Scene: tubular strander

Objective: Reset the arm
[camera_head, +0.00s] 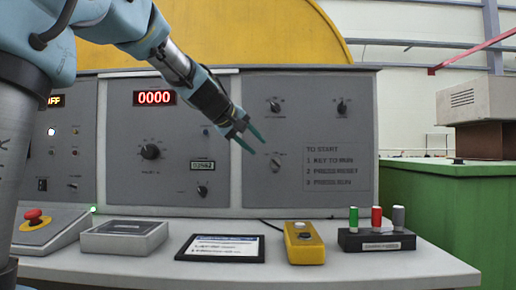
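My gripper (250,138) is at the end of my light blue arm, which reaches in from the upper left. Its two thin green fingers are spread apart with nothing seen between them, in front of the grey control panel (225,150). A small rotary switch (276,163) on the panel shows just right of and below the fingertips. I cannot tell how far the fingers are from the panel.
On the desk (300,268) are a red emergency button (34,216), a grey box (124,237), a black-framed sign (220,248), a yellow pendant (304,243) and a black block (377,240) with green, red and grey pegs. A green cabinet (445,215) stands at right.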

